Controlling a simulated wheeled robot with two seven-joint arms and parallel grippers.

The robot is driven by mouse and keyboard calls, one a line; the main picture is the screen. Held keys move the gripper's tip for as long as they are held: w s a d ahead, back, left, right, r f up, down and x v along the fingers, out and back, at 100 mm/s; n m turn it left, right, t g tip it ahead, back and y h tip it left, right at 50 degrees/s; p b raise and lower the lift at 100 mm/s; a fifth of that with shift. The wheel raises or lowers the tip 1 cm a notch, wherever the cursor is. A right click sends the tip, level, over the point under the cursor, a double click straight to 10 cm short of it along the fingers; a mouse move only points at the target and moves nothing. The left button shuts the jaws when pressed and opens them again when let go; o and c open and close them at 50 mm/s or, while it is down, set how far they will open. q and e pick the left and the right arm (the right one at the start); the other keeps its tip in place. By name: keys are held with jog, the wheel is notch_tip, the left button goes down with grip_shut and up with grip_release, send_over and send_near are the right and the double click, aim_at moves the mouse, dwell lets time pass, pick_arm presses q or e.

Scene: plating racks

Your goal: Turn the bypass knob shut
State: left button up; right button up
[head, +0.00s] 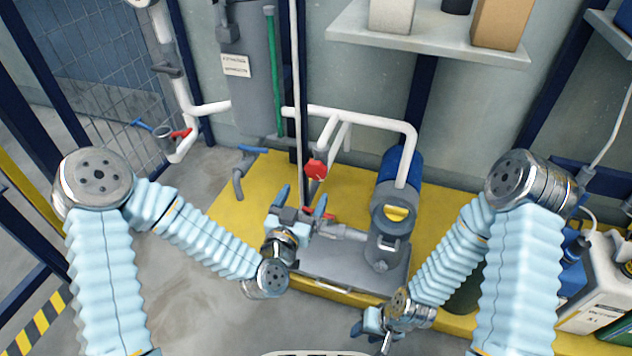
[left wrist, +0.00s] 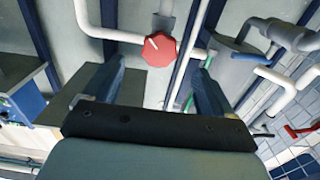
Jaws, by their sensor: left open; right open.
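A red faceted knob (head: 316,169) sits on the white pipework in front of the wall, above the yellow platform. It also shows in the left wrist view (left wrist: 159,50), with a pale line on its face, framed between my left fingers and beyond their tips. My left gripper (head: 302,198) is open and empty, just below and left of the knob in the head view, apparently not touching it. My right gripper (head: 371,328) is low near the platform's front edge, open, apart from the knob. No label on the knob is readable.
A grey and blue pump (head: 388,225) stands right of the knob. A blue lever (head: 252,150) and a red handle (head: 181,133) are on pipes to the left. A shelf (head: 430,48) with boxes overhangs at upper right. White canisters (head: 600,285) stand at right.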

aim_at(315, 173)
pick_arm(q)
jog(key=x, duration=0.9)
jog(key=shift+w+r, duration=0.1)
jog(key=shift+w, duration=0.15)
